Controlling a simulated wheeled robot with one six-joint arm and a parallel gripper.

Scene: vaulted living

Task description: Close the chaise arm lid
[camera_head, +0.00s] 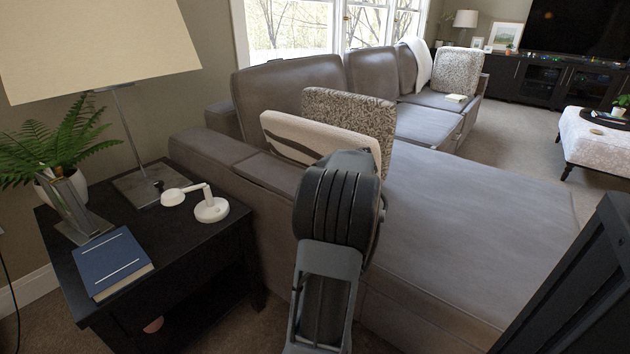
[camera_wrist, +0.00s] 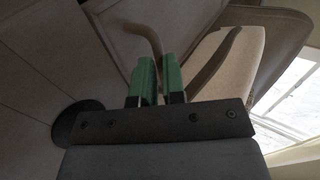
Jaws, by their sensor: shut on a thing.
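The grey-brown chaise arm lid (camera_head: 268,172) shows in the head view on the sofa's near left arm, just left of my wrist. It appears low and nearly level there; I cannot tell whether it lies fully flat. My gripper's green fingertips (camera_wrist: 159,80) show in the wrist view, a narrow gap apart. A thin, curved brown strap (camera_wrist: 150,37) runs down into the gap, and my gripper is shut on it. In the head view my wrist hides the fingers and the lid's right end.
A patterned cushion (camera_head: 352,114) and a white cushion (camera_head: 318,138) lean behind my wrist. A black side table (camera_head: 190,238) at left holds a lamp (camera_head: 125,140), fern (camera_head: 50,140), white headphones (camera_head: 200,202) and blue book (camera_head: 112,262). The chaise seat (camera_head: 470,225) is clear.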

